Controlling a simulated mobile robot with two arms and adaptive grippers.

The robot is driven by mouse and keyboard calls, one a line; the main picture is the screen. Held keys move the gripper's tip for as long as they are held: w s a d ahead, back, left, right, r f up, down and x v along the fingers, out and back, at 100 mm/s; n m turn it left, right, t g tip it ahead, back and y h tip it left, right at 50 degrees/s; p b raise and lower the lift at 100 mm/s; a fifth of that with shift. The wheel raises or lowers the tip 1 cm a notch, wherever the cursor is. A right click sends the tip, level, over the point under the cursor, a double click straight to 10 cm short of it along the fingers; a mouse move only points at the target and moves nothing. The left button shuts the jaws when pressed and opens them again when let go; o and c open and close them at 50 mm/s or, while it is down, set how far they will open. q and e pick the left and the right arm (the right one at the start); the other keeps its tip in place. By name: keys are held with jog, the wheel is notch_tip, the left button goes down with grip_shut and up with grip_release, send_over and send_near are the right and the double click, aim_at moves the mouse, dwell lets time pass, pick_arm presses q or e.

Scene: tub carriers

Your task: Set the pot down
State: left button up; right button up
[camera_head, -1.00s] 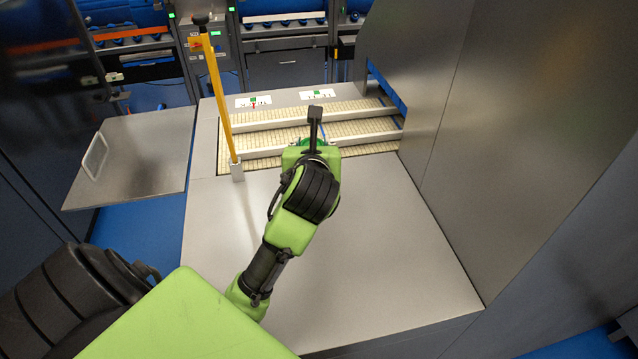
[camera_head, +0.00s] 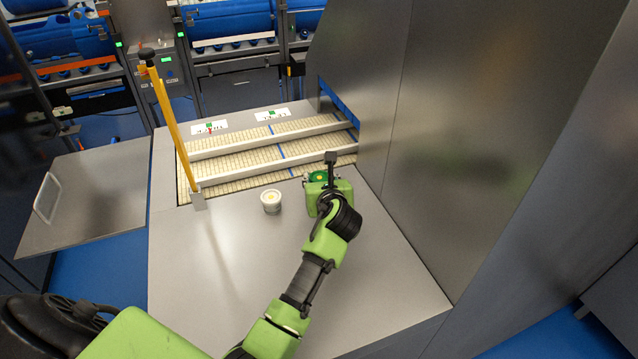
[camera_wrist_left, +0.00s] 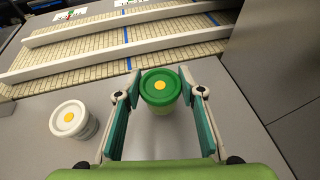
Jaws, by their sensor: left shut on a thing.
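A pot with a green lid and a yellow centre (camera_wrist_left: 160,88) is between the fingers of my left gripper (camera_wrist_left: 162,94), which is shut on it. The green lid also shows in the head view (camera_head: 318,177), partly hidden by the gripper. The pot is over the grey worktop, close to the front rail; I cannot tell whether its base touches the surface. A white pot with a yellow spot on its lid (camera_head: 271,200) stands upright on the worktop to the left, apart from the gripper; it also shows in the left wrist view (camera_wrist_left: 74,120). My right gripper is out of view.
Behind the pots is a tiled conveyor with lanes (camera_head: 240,165) divided by metal rails. A yellow post (camera_head: 175,125) stands at its left corner. A tall metal wall (camera_head: 470,130) bounds the right side. The worktop (camera_head: 220,270) is clear at the front left.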

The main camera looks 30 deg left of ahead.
pick_arm(q)
notch_tip(320, 180, down, 2)
jog(key=shift+f, duration=0.1)
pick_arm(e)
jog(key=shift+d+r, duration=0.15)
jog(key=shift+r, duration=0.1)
pick_arm(q)
jog(key=shift+f, duration=0.1)
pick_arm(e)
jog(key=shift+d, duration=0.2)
pick_arm(q)
jog(key=o, duration=1.1)
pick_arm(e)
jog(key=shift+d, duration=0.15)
pick_arm(q)
jog(key=shift+s+r, duration=0.1)
jog(key=shift+r, duration=0.1)
jog(key=shift+s+d+r+p, duration=0.15)
jog(key=shift+s+d+p, duration=0.05)
jog(key=shift+p, duration=0.35)
jog(key=p+v, duration=0.8)
jog(key=v, duration=0.2)
jog(key=shift+s+r, duration=0.1)
jog(key=shift+s+d+p, duration=0.35)
jog(key=shift+s, duration=0.05)
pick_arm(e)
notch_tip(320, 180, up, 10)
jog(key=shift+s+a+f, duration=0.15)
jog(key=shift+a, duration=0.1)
